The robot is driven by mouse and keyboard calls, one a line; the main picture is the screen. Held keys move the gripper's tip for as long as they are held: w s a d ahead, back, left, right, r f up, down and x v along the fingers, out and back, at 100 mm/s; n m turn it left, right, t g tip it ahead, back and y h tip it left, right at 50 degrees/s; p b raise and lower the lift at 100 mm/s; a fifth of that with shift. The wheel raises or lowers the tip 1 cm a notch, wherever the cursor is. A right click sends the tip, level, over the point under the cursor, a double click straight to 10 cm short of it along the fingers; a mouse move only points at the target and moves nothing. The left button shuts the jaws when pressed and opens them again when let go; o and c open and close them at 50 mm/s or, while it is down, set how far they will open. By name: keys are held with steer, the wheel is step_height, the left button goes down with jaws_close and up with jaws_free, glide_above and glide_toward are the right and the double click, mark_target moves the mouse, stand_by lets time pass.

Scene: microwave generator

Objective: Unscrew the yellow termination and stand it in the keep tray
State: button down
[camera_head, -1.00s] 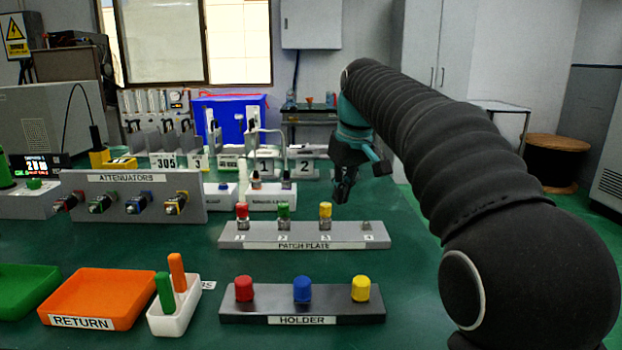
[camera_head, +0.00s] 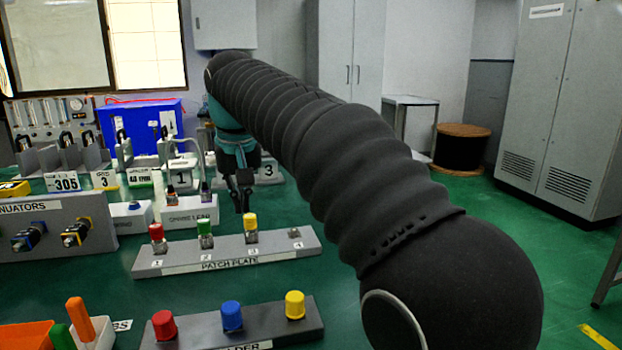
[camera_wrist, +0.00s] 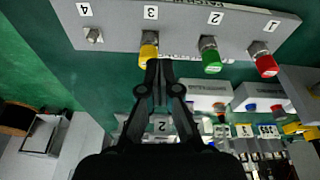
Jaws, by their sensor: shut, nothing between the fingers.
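A yellow termination (camera_head: 250,222) stands upright on the patch plate (camera_head: 185,259) at position 3. It also shows in the wrist view (camera_wrist: 148,54), just beyond my fingertips. My gripper (camera_head: 244,207) is shut and empty. In the head view its tips appear just above and behind the yellow cap. In the wrist view the shut fingers (camera_wrist: 158,72) point at the cap; I cannot tell whether they touch it. Another yellow cap (camera_head: 295,305) sits in the holder (camera_head: 265,325). No keep tray label is readable now.
Red (camera_head: 156,231) and green (camera_head: 204,227) caps stand left of the yellow one on the plate; position 4 (camera_head: 294,233) is a bare connector. The holder also has red and blue caps. An orange tray (camera_head: 25,337) is cut off at lower left.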

mark_target(251, 235)
steer(key=shift+m, duration=0.6)
step_height(251, 235, down, 7)
steer(key=b, duration=0.5)
steer(key=shift+d, duration=0.15)
steer(key=shift+w+d, duration=0.1)
stand_by(0.4)
steer(key=shift+d+r+p, duration=0.1)
steer(key=shift+d+p, duration=0.4)
steer(key=shift+p, duration=0.3)
steer(key=shift+w+d+p, duration=0.3)
steer(key=shift+d+p, duration=0.2)
steer(key=shift+p, duration=0.35)
steer(key=shift+s, duration=0.15)
